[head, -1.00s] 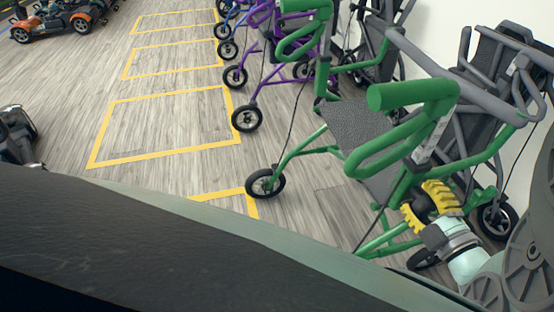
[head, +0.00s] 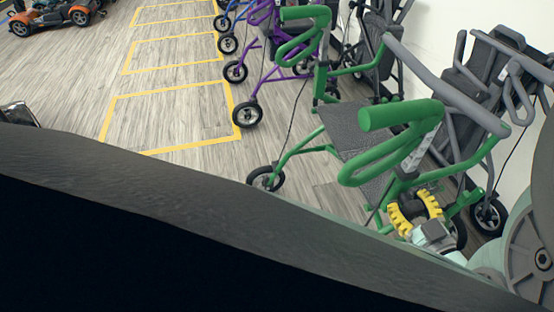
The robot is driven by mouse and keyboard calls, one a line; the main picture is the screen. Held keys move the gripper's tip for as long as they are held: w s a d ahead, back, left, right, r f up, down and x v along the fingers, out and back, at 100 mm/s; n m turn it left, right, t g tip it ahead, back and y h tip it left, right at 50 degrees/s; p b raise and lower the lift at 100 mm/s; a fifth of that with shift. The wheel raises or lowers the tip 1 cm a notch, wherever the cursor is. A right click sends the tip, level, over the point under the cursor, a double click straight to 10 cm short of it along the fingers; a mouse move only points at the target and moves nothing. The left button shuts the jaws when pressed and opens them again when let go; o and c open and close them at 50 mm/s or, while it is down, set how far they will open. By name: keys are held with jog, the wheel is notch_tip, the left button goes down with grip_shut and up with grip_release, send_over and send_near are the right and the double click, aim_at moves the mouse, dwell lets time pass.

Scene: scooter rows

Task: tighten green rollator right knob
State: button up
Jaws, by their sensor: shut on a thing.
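The green rollator (head: 398,155) stands at the right, with green tube handles, a dark grey seat (head: 345,128) and a grey backrest bar. My gripper (head: 415,209), with yellow ribbed fingers, is at the rollator's near side, below the near green handle loop. Its fingers are around a small dark knob (head: 411,203) at the frame tube and shut on it. The fingers and the handle hide part of the knob, so its turn cannot be read.
A purple rollator (head: 275,50) and a blue one stand behind, in a row. Grey wheelchair-like frames (head: 490,75) stand along the white wall at right. Yellow floor boxes (head: 170,118) at left are empty. An orange scooter (head: 50,20) is far left.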

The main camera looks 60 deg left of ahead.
jog(key=shift+r+m, duration=0.1)
jog(key=shift+m, duration=0.5)
jog(key=o, duration=1.3)
jog(key=shift+d, duration=0.1)
jog(key=shift+c, duration=0.2)
jog(key=shift+s+d, duration=0.1)
jog(key=shift+d, duration=0.05)
jog(key=v, duration=1.1)
jog(key=shift+d, duration=0.35)
jog(key=shift+s, duration=0.1)
